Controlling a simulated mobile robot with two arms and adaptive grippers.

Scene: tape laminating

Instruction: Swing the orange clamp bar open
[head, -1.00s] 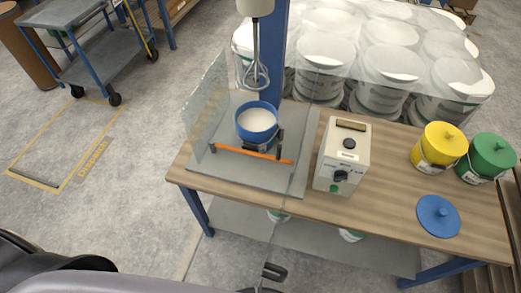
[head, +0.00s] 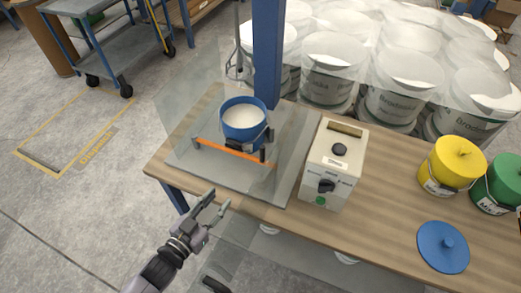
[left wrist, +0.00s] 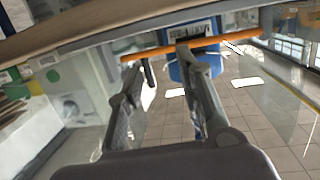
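The orange clamp bar (head: 235,151) lies across the front of the blue bucket (head: 243,125) of white material on the grey mixer base. A dark upright piece stands near the bar's right end. My left gripper (head: 220,199) is in front of the table's front edge, below and apart from the bar, with its fingers spread and empty. In the left wrist view the orange bar (left wrist: 155,51) runs beyond the open fingers (left wrist: 160,64), with the blue bucket behind it. My right gripper is not in view.
A clear guard panel (head: 190,98) stands left of the bucket. A control box (head: 333,165) is to the right. A blue lid (head: 442,247), a yellow bucket (head: 451,165) and a green bucket (head: 497,185) stand farther right. The floor at left is open.

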